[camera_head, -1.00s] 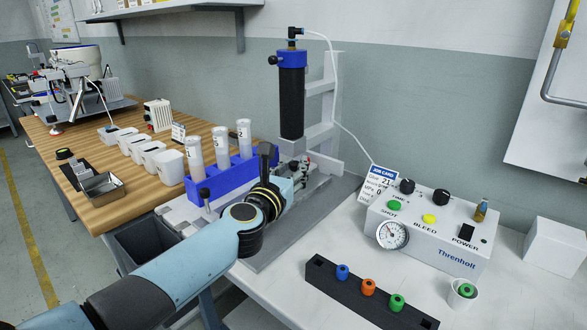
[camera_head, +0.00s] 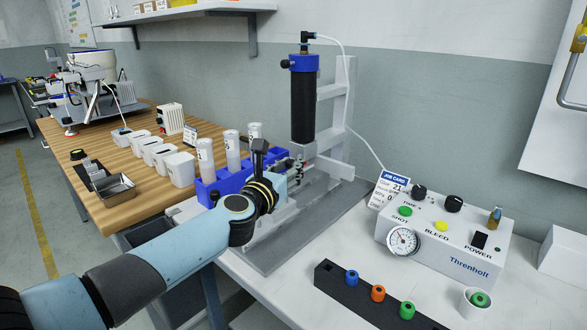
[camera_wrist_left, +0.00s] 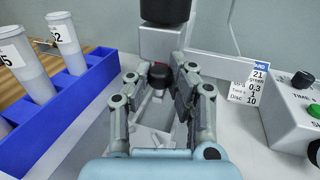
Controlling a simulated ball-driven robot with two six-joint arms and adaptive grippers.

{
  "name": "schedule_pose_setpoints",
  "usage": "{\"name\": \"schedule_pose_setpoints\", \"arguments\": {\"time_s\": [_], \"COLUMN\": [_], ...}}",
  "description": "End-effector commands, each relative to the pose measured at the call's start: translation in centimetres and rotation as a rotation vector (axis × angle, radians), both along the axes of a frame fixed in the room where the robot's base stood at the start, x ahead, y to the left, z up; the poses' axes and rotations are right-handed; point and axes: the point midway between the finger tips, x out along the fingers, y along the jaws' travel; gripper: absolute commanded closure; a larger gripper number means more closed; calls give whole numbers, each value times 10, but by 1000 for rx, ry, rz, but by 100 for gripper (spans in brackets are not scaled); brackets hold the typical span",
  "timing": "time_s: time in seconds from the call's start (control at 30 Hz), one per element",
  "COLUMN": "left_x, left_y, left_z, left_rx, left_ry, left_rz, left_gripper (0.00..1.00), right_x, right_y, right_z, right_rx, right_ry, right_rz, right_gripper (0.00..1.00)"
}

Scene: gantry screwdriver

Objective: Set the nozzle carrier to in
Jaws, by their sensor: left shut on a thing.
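The nozzle carrier sits low on the grey fixture under the black cylinder (camera_head: 304,105). Its dark knob (camera_wrist_left: 159,76) shows between my fingers in the left wrist view, with a little red beside it. My left gripper (camera_wrist_left: 160,88) is shut on this knob, one finger on each side. In the head view my left gripper (camera_head: 276,165) is at the fixture, right of the blue tube rack, and my wrist hides most of the carrier. I cannot tell how far in or out the carrier is. My right gripper is not in view.
The blue rack (camera_wrist_left: 62,118) with several tubes stands close on the left. The control box (camera_head: 445,235) with gauge and job card (camera_head: 393,187) is on the right. A black holder (camera_head: 365,297) with coloured nozzles lies in front. A white hose hangs behind.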

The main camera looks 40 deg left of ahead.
Motion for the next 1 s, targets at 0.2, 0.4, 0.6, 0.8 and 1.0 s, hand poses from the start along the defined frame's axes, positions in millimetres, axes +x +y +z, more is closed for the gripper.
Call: {"name": "schedule_pose_setpoints", "arguments": {"time_s": [0.2,0.4,0.6,0.8,1.0], "left_x": [0,0,-9,-48,-90], "left_y": [2,1,-1,-10,-20], "left_z": [1,1,0,-1,0], "left_rx": [4,2,2,2,3], "left_ry": [-2,-1,-1,1,2], "left_rz": [6,4,4,3,4], "left_gripper": [58,55,55,55,55], "right_x": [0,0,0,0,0], "right_y": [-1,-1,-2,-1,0], "right_z": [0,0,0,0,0], "right_rx": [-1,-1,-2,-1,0], "right_ry": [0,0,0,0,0], "right_rz": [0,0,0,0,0], "right_gripper": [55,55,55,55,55]}}
